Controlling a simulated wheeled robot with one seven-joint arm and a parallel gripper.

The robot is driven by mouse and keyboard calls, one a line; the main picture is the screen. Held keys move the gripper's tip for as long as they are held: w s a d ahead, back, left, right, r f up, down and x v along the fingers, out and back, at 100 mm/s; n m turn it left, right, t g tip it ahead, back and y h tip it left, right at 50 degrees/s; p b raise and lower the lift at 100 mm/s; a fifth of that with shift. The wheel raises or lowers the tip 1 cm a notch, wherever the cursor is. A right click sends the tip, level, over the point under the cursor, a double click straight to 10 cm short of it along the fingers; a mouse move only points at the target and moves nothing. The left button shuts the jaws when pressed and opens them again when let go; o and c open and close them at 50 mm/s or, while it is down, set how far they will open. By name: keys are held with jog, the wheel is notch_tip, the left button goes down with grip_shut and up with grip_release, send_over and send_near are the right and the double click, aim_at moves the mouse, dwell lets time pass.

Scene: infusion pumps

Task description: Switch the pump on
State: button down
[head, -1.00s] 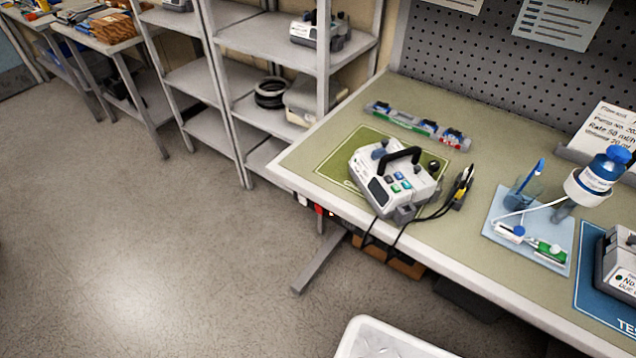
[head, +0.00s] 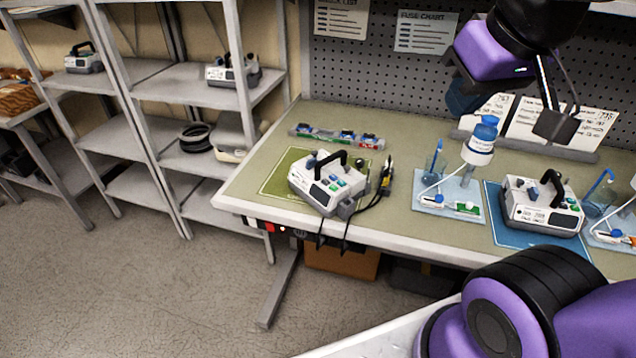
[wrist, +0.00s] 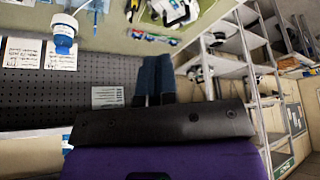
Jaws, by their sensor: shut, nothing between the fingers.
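A white pump (head: 328,182) with a black handle, dark screen and coloured buttons sits on the green mat (head: 283,178); black leads run from it over the bench edge. A second white pump (head: 541,205) with a label on its front stands on the blue mat (head: 500,232). Whether either pump is on is too small to tell. My gripper (head: 463,101) is shut and empty, raised at the upper right before the pegboard, well away from both pumps. In the wrist view its dark blue fingers (wrist: 155,78) are together, and a pump (wrist: 172,12) shows partly at the top.
A strip of small parts (head: 338,137) lies behind the green mat. A yellow-and-black probe (head: 385,176) stands beside the first pump. Shelves (head: 190,75) stand left; the floor there is clear.

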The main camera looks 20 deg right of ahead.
jog(key=n+h, duration=0.8)
jog(key=n, duration=0.7)
send_over(327, 182)
notch_tip(327, 182, down, 22)
jog(key=shift+g, duration=0.3)
jog(key=shift+f, duration=0.15)
jog(key=shift+f, duration=4.3)
jog(key=shift+f, duration=0.15)
jog(key=shift+f, duration=0.25)
